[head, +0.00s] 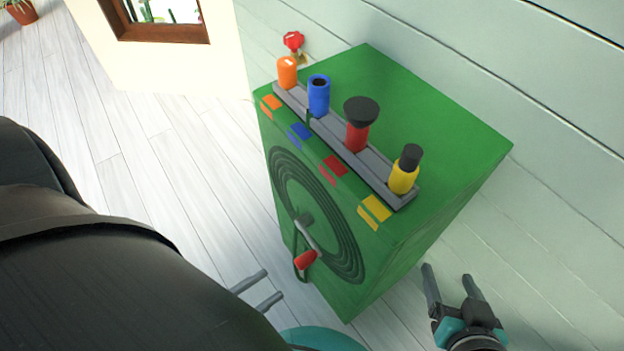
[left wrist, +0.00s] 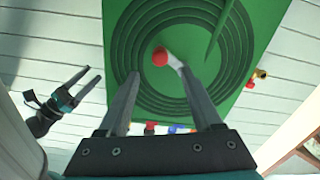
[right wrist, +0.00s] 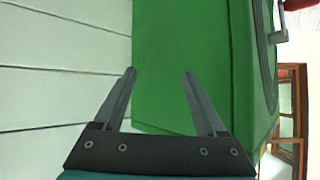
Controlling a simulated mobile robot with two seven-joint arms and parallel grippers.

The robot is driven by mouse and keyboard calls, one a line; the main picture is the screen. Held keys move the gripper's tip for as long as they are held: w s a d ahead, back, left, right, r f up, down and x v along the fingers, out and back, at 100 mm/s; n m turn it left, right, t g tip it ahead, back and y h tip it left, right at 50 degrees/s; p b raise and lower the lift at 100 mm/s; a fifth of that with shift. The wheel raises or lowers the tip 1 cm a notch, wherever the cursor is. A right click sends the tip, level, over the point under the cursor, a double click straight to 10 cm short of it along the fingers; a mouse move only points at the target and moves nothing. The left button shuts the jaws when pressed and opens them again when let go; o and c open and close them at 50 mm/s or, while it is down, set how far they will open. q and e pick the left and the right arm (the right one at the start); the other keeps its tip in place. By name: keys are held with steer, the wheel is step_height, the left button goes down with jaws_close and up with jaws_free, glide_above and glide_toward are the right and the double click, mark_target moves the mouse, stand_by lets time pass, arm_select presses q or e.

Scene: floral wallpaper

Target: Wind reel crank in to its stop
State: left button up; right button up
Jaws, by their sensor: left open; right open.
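The hose reel (head: 325,215) is a dark coiled disc on the front face of a green cabinet (head: 440,95). Its crank has a grey arm and a red knob (head: 306,260), which points down toward the lower edge of the coil in the head view. My left gripper (head: 268,287) is open and empty, below and left of the knob. In the left wrist view the red knob (left wrist: 160,57) lies ahead, between the open fingers and apart from them. My right gripper (head: 449,276) is open and empty, to the right of the cabinet, apart from its side.
A grey rack (head: 404,197) on top of the cabinet holds orange (head: 287,72), blue (head: 318,97), red (head: 356,135) and yellow (head: 403,178) nozzles. A red valve wheel (head: 293,40) sits behind. The wall (head: 450,30) stands close behind the cabinet; floor at left is clear.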

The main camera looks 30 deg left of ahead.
mark_target(317, 254)
arm_select(q)
steer(key=b+x, duration=0.1)
steer(key=x, duration=1)
steer(key=shift+w+d, duration=0.1)
steer(key=shift+w, duration=0.1)
steer(key=shift+w+d, duration=0.2)
steer(key=shift+w, duration=0.3)
arm_select(e)
steer(key=shift+w+a+r+t+y, duration=0.15)
steer(key=shift+a+r+t+y, duration=0.15)
steer(key=shift+a+t, duration=0.25)
steer(key=shift+w+a+r+t+y, duration=0.15)
steer(key=shift+a+t+y, duration=0.15)
steer(key=shift+a+t, duration=0.25)
arm_select(q)
steer(key=shift+c, duration=0.3)
steer(key=shift+r, duration=0.1)
jaws_close()
steer(key=shift+d, duration=0.1)
steer(key=shift+d, duration=0.1)
